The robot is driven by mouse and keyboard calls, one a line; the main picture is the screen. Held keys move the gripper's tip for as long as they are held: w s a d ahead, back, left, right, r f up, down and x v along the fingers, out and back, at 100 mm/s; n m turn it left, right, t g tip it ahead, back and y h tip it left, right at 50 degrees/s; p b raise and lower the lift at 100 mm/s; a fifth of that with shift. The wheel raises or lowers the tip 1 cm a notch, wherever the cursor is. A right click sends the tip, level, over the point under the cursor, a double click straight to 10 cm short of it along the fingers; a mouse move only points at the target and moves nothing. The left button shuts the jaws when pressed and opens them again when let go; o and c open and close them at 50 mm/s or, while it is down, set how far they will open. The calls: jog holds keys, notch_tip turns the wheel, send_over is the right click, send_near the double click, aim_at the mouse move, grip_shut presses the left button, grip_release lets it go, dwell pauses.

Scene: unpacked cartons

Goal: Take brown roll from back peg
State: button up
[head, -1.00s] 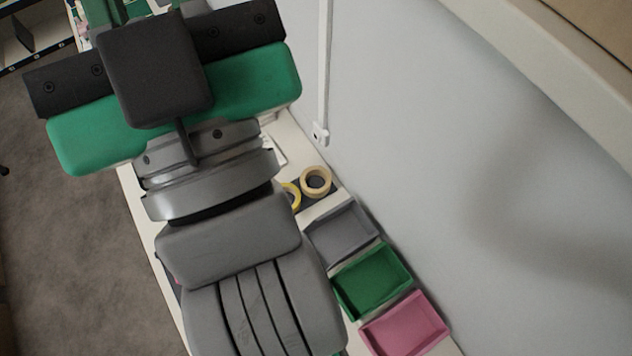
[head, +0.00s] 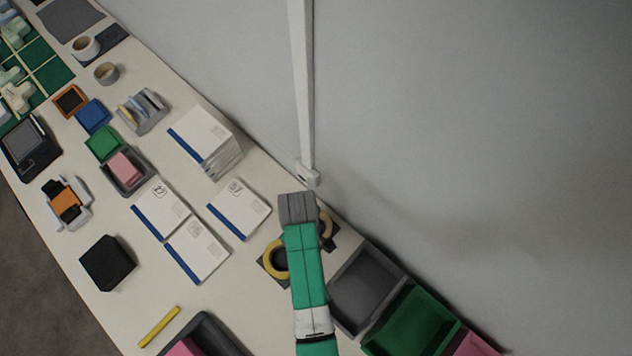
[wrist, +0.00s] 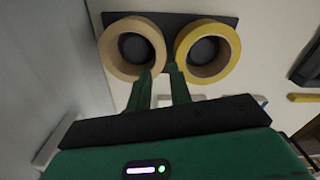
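The brown roll (wrist: 118,68), a tan ring of tape, sits around a dark peg at left in the wrist view. The yellow roll (wrist: 222,77) is around the other peg beside it. Both pegs stand on a dark base plate (wrist: 172,20). My gripper (wrist: 161,71) is open, its green fingers apart at the near side of the rolls. The left fingertip overlaps the brown roll's lower right edge; I cannot tell whether it touches. In the head view my arm partly hides the brown roll (head: 327,226); the yellow roll (head: 272,259) shows at its left. My fingertips are hidden there.
A grey tray (head: 365,290) and green tray (head: 412,325) stand close right of the pegs. Booklets (head: 238,209) and a booklet stack (head: 206,140) lie left. The wall and a white conduit (head: 301,90) rise right behind the bench.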

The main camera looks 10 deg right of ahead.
jog(key=shift+s, duration=0.1)
jog(key=shift+s+d+f, duration=0.1)
jog(key=shift+f, duration=0.3)
notch_tip(320, 180, down, 7)
jog(key=shift+s+d+r+b, duration=0.1)
jog(key=shift+s+b, duration=0.05)
jog(key=shift+b, duration=0.4)
grip_shut()
